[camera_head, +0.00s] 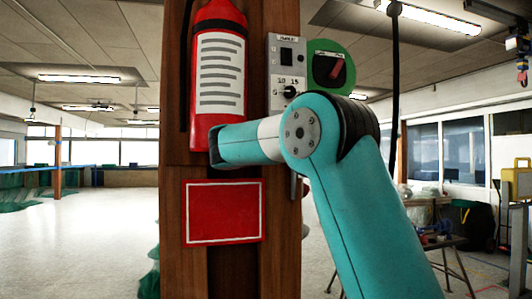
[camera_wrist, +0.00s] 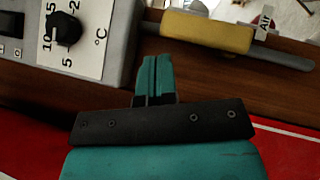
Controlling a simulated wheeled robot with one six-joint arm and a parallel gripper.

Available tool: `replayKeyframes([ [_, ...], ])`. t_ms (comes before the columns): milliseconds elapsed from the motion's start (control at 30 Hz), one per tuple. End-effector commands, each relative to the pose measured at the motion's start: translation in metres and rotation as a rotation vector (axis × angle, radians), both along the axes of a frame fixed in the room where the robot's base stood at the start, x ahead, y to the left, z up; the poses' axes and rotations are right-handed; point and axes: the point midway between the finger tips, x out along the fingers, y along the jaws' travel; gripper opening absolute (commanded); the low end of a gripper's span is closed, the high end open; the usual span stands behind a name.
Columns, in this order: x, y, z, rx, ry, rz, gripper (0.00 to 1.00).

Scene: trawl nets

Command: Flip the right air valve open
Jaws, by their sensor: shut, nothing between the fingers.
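A yellow valve handle (camera_wrist: 205,32) lies along a grey pipe (camera_wrist: 285,58) in the wrist view, with a white tag reading AIR (camera_wrist: 263,20) beside it. Only this one valve shows there. My gripper (camera_wrist: 155,64) is shut and empty, its teal fingertips together a little below and left of the handle in the picture, in front of the wooden post. I cannot tell whether the fingertips touch anything. In the head view my arm covers the valve and the gripper; only a short piece of the grey pipe (camera_head: 294,187) shows.
A grey control box (camera_wrist: 95,40) with a black temperature knob (camera_wrist: 66,28) is left of my fingers. The wooden post (camera_head: 237,270) carries a fire extinguisher (camera_head: 218,75), a red panel (camera_head: 224,212) and a green-backed switch (camera_head: 330,68). Open floor (camera_head: 90,235) lies left of the post.

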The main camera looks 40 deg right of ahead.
Motion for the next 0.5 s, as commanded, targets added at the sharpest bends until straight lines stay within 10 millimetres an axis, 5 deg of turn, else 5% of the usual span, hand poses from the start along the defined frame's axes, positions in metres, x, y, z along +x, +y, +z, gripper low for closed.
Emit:
replayKeyframes([
  [400,-0.030,0.099,-0.035,0.002,0.001,0.009,0.00],
  [500,-0.031,0.104,-0.038,0.001,-0.004,0.004,0.00],
])
